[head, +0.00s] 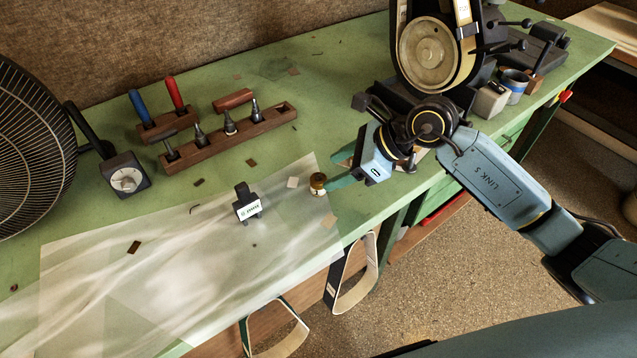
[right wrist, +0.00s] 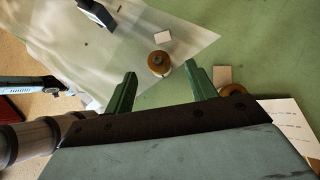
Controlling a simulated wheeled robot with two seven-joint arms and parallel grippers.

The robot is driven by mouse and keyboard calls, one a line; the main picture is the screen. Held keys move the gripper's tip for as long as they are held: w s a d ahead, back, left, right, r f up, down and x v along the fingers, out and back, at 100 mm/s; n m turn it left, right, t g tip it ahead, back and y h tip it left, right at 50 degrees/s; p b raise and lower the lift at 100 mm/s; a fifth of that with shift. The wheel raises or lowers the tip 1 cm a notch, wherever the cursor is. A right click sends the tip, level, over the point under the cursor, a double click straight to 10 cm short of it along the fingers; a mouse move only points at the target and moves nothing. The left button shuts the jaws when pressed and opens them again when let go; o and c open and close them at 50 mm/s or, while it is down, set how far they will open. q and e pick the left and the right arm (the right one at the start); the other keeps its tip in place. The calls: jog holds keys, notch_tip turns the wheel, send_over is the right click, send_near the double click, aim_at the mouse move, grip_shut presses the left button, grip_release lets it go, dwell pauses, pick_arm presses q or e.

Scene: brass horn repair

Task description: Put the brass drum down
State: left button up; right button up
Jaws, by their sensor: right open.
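The small brass drum (head: 317,181) stands upright near the right edge of the clear sheet (head: 110,270) on the green bench. My right gripper (head: 331,173) is open, low over the bench, with its green fingers pointing at the drum. In the right wrist view the drum (right wrist: 159,62) lies at or just beyond the gap between the open fingertips (right wrist: 160,69), with space visible on both sides. I cannot tell whether a finger touches it. A second round brass-coloured piece (right wrist: 234,90) is partly hidden behind the right finger there. My left gripper is not in view.
A black labelled block (head: 247,207) stands left of the drum. A wooden tool rack (head: 240,127) and a dial box (head: 126,178) are further back. The sheet's middle is mostly clear.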

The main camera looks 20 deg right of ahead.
aim_at(321, 176)
jog(key=shift+x, duration=2.7)
jog(key=shift+s+a+r, duration=0.1)
jog(key=shift+a, duration=0.05)
jog(key=shift+c, duration=0.5)
jog(key=c, duration=1.1)
